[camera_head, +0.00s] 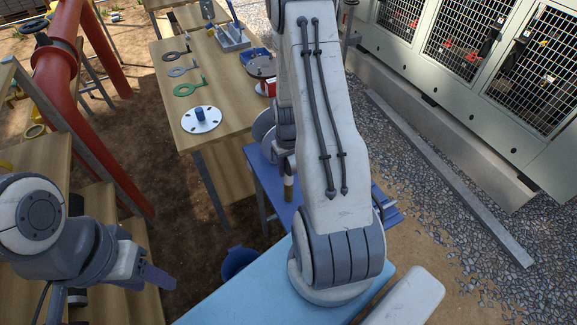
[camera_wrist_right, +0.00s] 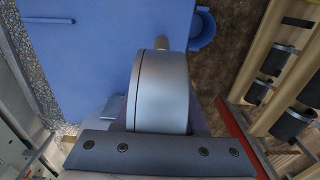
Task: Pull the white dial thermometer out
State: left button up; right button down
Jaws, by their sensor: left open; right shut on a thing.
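The thermometer's round pale grey-white case (camera_wrist_right: 160,92) fills the middle of the right wrist view, seen mostly edge-on. My right gripper (camera_wrist_right: 160,135) is shut on it; a dark jaw bar with screws crosses the near side. The dial face is not visible. A short tan rod (camera_wrist_right: 192,38) shows beyond the case, and I cannot tell if it is joined to it. In the head view, my right arm hides most of the gripper, and a pale disc edge (camera_head: 263,125) shows beside it. My left gripper (camera_head: 143,266) is open and empty at lower left.
A blue table (camera_head: 268,180) lies under my right arm, with a blue bucket (camera_head: 238,262) beside it. A wooden bench (camera_head: 216,85) holds a white flanged disc (camera_head: 201,119) and several ring-shaped tools. Red pipework (camera_head: 58,80) stands at left; chiller cabinets (camera_head: 500,60) stand at right.

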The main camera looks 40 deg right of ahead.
jog(key=shift+s+a+r+g+p, duration=0.15)
jog(key=shift+s+r+g+p, duration=0.25)
jog(key=shift+p, duration=0.4)
jog(key=shift+r+p, duration=2.65)
jog(key=shift+r, duration=0.7)
jog(key=c, duration=1.3)
grip_release()
jog(key=shift+c, duration=0.2)
grip_shut()
jog(key=shift+w, duration=0.1)
jog(key=shift+w+t, duration=0.25)
jog(key=shift+t, duration=0.05)
